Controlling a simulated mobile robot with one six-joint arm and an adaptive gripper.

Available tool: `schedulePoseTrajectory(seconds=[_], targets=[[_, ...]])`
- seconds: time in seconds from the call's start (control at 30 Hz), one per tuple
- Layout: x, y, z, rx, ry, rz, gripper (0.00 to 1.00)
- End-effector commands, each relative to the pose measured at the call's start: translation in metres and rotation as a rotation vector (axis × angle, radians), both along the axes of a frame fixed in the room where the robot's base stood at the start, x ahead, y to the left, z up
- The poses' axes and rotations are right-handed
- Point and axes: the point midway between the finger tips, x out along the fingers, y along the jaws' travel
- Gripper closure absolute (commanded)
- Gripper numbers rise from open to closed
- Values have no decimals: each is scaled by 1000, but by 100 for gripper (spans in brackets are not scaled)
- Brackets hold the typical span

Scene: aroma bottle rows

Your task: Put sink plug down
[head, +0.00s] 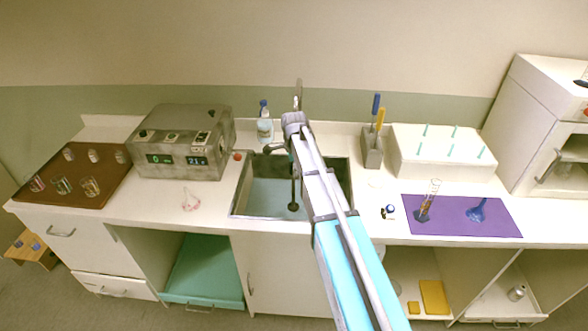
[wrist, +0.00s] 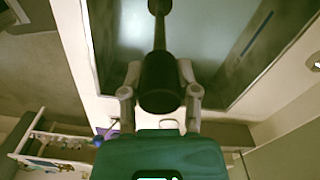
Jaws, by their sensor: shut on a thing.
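The sink plug (head: 293,207) is dark, with a thin upright stem and a round foot. In the head view it stands out below my arm, within the outline of the sink (head: 262,200). In the wrist view my gripper (wrist: 160,76) is shut on the thick dark top of the plug (wrist: 159,35), and the stem runs away from me over the pale basin. In the head view my own arm hides the fingers. I cannot tell whether the foot touches the basin floor.
A grey device (head: 182,140) stands left. A tool holder (head: 371,150), a white rack (head: 440,165) and a purple mat (head: 450,222) are right. The front counter strip is mostly clear.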

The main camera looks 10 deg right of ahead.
Motion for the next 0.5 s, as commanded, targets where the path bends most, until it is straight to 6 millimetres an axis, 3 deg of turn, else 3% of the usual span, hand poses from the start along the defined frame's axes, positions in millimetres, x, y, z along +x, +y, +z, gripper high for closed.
schedulePoseTrajectory(seconds=[0.27, 0.5], targets=[[-1, 0, 3, 0, 0, 2, 100], [-10, 0, 23, 0, 0, 20, 100]])
